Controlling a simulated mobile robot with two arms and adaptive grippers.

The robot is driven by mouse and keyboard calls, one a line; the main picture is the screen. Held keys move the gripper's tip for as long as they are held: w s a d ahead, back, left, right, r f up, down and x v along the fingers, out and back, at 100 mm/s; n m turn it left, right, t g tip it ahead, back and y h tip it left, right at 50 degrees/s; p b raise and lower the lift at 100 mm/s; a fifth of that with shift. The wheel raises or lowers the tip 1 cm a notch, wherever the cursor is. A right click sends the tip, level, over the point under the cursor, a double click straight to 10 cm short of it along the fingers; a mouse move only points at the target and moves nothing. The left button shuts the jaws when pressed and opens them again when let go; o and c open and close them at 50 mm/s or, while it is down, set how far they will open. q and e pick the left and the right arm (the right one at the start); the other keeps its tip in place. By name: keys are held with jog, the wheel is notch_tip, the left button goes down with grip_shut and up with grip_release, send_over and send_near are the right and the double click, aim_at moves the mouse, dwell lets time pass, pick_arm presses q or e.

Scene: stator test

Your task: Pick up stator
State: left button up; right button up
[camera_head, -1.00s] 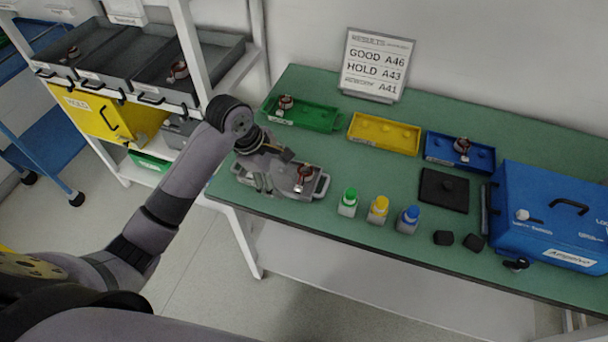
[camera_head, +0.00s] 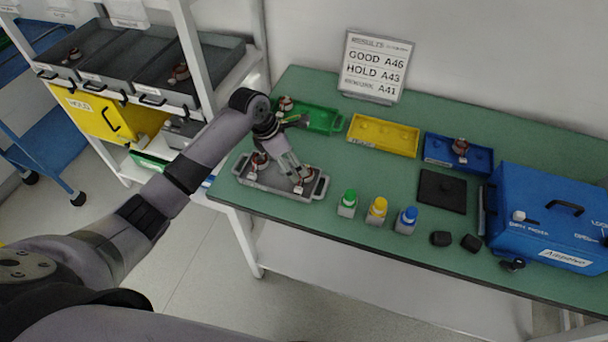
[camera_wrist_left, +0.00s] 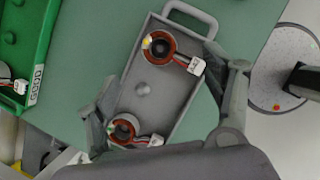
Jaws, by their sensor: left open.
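A grey tray (camera_head: 282,188) on the green table holds two stators, copper-red rings with white connectors. One stator (camera_head: 259,161) is at its left end and the other stator (camera_head: 303,183) at its right end. In the left wrist view the tray (camera_wrist_left: 170,88) shows one stator (camera_wrist_left: 158,46) near the handle and one stator (camera_wrist_left: 124,128) lower left. My left gripper (camera_head: 297,174) is open, pointing down over the right end of the tray. In the wrist view its fingers (camera_wrist_left: 163,64) stand apart on both sides of the tray, the handle-end stator between their tips. Contact cannot be told. My right gripper is out of view.
Behind the tray are a green bin (camera_head: 322,118) with a stator, a yellow bin (camera_head: 383,135) and a blue bin (camera_head: 440,154) with a stator. Green, yellow and blue-capped bottles (camera_head: 377,211) stand to the right. A blue case (camera_head: 550,215) fills the right end.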

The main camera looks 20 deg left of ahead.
aim_at(303, 180)
pick_arm(q)
jog(key=shift+w+d+f, duration=0.15)
jog(key=shift+d+f, duration=0.05)
jog(key=shift+f, duration=0.4)
jog(key=x, duration=0.2)
jog(key=p+x, duration=0.1)
jog(key=x, duration=0.1)
jog(key=shift+d, duration=0.45)
jog(key=shift+d+f, duration=0.1)
jog(key=shift+f, duration=0.35)
jog(key=shift+c, duration=0.5)
jog(key=c, duration=1.5)
